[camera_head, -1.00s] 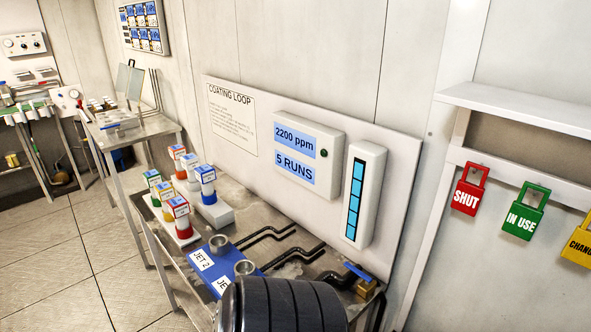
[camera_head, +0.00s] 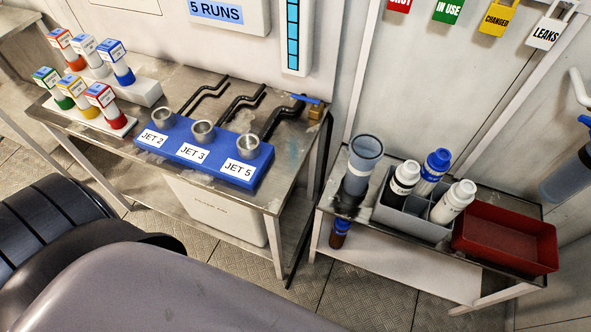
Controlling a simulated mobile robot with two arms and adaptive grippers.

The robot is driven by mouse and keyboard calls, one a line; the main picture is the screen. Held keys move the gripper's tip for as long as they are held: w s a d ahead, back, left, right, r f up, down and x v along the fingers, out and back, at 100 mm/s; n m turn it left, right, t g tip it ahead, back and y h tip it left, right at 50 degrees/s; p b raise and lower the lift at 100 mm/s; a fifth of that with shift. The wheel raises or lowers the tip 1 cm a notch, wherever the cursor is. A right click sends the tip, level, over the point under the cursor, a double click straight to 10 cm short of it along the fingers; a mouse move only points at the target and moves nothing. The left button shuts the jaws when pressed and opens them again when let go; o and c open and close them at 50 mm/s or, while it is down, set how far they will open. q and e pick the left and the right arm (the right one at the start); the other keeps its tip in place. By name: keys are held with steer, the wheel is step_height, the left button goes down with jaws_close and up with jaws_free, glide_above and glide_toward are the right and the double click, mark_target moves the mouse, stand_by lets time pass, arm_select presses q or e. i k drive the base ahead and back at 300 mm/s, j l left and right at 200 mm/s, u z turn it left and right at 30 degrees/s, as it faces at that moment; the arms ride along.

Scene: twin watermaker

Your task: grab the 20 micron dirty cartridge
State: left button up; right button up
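No cartridge with a readable 20 micron label shows in the head view. At the right edge, a blue housing (camera_head: 568,175) hangs by the wall, partly cut off. On the right bench a tall clear cylinder (camera_head: 363,165) with a blue-grey rim stands upright. A grey divided tray (camera_head: 424,229) beside it holds a black bottle with a white cap (camera_head: 402,182), a blue-capped one (camera_head: 433,172) and a white one (camera_head: 454,202); their labels are too small to read. Neither gripper is in view.
A red empty tray (camera_head: 505,237) sits at the right bench's end. The left bench (camera_head: 233,98) carries a blue JET block (camera_head: 204,152), pipes and several coloured small bottles in white racks (camera_head: 94,116). My own dark arm parts fill the lower left. Floor shows between.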

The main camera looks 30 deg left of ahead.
mark_target(341, 228)
steer(key=k+j+u, duration=0.1)
steer(key=u, duration=0.15)
steer(key=k+j+u, duration=0.1)
steer(key=j+u, duration=0.35)
steer(key=j, duration=0.7)
